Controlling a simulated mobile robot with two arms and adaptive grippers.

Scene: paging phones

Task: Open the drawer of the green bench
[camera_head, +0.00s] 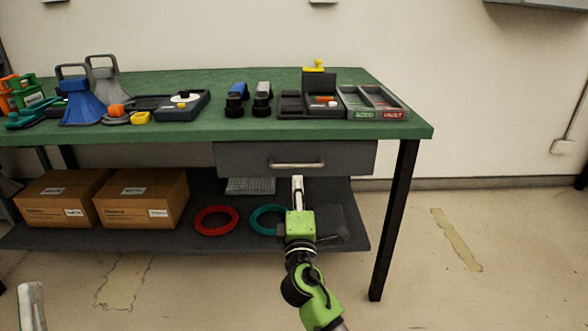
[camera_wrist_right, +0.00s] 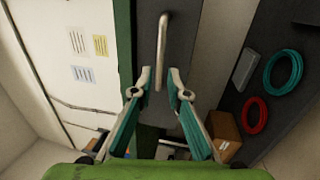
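The green bench (camera_head: 210,137) has a grey drawer (camera_head: 230,156) under its right part. The drawer front sits flush and looks closed. Its metal bar handle (camera_head: 296,165) shows in the head view, and it also shows upright in the right wrist view (camera_wrist_right: 162,45). My right gripper (camera_head: 297,182) is just below and in front of the handle in the head view. In the right wrist view its two fingers (camera_wrist_right: 160,84) are apart, with the lower end of the handle between or just beyond the tips; contact cannot be told. A pale piece at the lower left (camera_head: 31,305) may be my left gripper.
On the bench top stand a blue cone-shaped item (camera_head: 83,104), handsets (camera_head: 237,98) and trays (camera_head: 372,101). The lower shelf holds cardboard boxes (camera_head: 142,196), a red coil (camera_head: 216,220) and a teal coil (camera_head: 266,219). A black leg (camera_head: 395,220) stands right of the drawer. Floor in front is clear.

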